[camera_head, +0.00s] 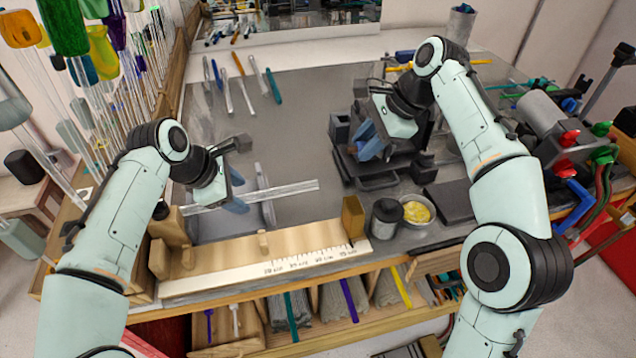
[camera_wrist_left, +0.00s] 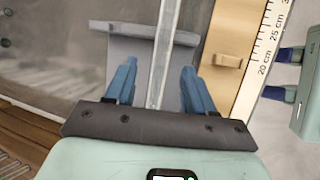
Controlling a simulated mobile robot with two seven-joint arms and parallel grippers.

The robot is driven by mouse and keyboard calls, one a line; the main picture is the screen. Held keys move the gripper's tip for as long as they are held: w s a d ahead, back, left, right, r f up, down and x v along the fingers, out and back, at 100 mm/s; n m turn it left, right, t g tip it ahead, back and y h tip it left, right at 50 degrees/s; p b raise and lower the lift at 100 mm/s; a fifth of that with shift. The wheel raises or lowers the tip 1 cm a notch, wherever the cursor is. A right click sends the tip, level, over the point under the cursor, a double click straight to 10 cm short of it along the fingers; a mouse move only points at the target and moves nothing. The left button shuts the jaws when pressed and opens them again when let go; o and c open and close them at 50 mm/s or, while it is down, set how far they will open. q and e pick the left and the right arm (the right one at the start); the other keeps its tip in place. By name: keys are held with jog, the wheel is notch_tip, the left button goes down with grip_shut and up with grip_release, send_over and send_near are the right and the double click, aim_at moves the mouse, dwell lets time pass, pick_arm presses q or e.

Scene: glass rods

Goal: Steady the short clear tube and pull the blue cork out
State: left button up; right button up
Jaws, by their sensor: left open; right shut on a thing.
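A clear tube (camera_head: 285,189) lies on a grey support (camera_head: 266,205) at the table's front left; I cannot tell whether it is the short one. My left gripper (camera_head: 236,205) is over its left part. In the left wrist view the gripper (camera_wrist_left: 158,82) is open, with the tube (camera_wrist_left: 166,45) running between its blue fingers, apart from both. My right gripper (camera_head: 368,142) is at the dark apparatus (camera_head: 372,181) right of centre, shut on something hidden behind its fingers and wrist. I cannot make out the blue cork.
A wooden ruler board (camera_head: 215,283) runs along the front edge. A dark jar (camera_head: 385,220) and a bowl of yellow pieces (camera_head: 417,213) stand front right. Several tools (camera_head: 228,88) lie at the back left. Hanging glass rods (camera_head: 85,110) crowd the left. The table's middle is mostly clear.

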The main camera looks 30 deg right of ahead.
pick_arm(q)
jog(key=v, duration=1)
